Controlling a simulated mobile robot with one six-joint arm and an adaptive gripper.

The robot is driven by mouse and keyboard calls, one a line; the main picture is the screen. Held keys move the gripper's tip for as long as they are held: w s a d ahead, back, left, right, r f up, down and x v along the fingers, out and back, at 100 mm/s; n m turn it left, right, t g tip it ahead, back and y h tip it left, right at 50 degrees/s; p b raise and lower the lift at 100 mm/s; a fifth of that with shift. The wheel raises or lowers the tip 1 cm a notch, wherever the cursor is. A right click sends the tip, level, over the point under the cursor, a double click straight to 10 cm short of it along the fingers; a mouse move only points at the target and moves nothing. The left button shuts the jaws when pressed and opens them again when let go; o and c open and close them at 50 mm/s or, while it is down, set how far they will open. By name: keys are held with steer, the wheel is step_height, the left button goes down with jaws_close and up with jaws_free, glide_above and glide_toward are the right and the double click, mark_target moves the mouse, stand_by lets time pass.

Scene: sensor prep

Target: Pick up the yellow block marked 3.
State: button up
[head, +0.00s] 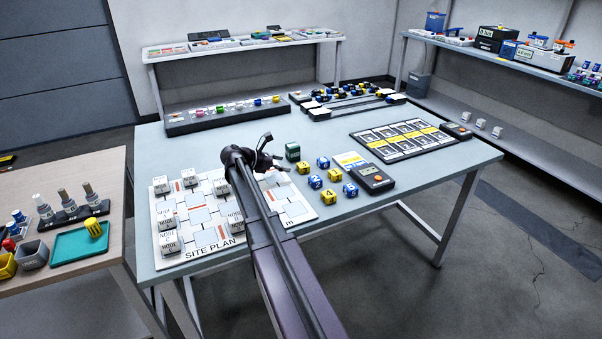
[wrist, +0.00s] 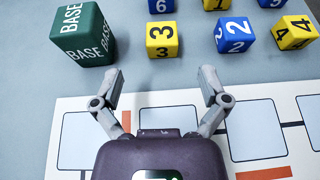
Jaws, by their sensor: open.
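The yellow block marked 3 (wrist: 162,39) stands on the table in the wrist view, just beyond my gripper (wrist: 160,86). Its top and front faces both show a 3. My gripper is open and empty, with its two fingers spread and pointing towards the block, apart from it. In the head view the same yellow block (head: 303,168) sits in the near row of small cubes, to the right of my gripper (head: 277,156).
The green BASE block (wrist: 82,33) is left of the yellow block, and the blue 2 block (wrist: 234,35) is right. A blue 6 block (wrist: 161,5) stands behind it. The site plan board (head: 215,243) lies under my gripper. A handheld meter (head: 371,179) is nearby.

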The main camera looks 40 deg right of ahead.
mark_target(298, 165)
steer(key=shift+s+d+f, duration=0.2)
steer(key=shift+d+f, duration=0.05)
steer(key=shift+d, duration=0.35)
steer(key=shift+b+x, duration=1.1)
steer(key=shift+x, duration=1.5)
steer(key=c, duration=1.1)
